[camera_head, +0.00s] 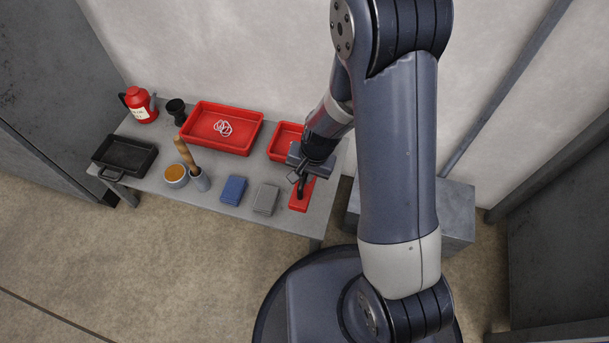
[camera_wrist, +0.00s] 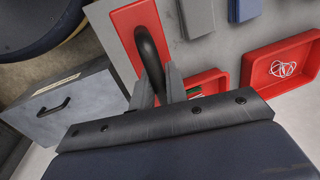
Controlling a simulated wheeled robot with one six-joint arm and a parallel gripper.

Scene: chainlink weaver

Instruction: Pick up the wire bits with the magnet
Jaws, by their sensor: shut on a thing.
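The magnet (camera_wrist: 124,38) looks like a flat red block with a black arched handle. In the head view the red block (camera_head: 301,197) is at the right end of the bench. My gripper (camera_head: 299,178) is above it. In the wrist view my gripper (camera_wrist: 158,88) is shut on the black handle, with a finger on each side. I cannot tell whether the block touches the bench. A small red tray (camera_head: 283,136) lies behind my gripper, partly hidden by my arm.
A large red tray (camera_head: 251,138) holds a tangle of white rings (camera_head: 223,128). A grey block (camera_head: 265,199), a blue block (camera_head: 233,190), cups, a black tray (camera_head: 123,151) and a red can (camera_head: 139,104) stand on the grey bench. A grey cabinet (camera_head: 455,215) stands to the right.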

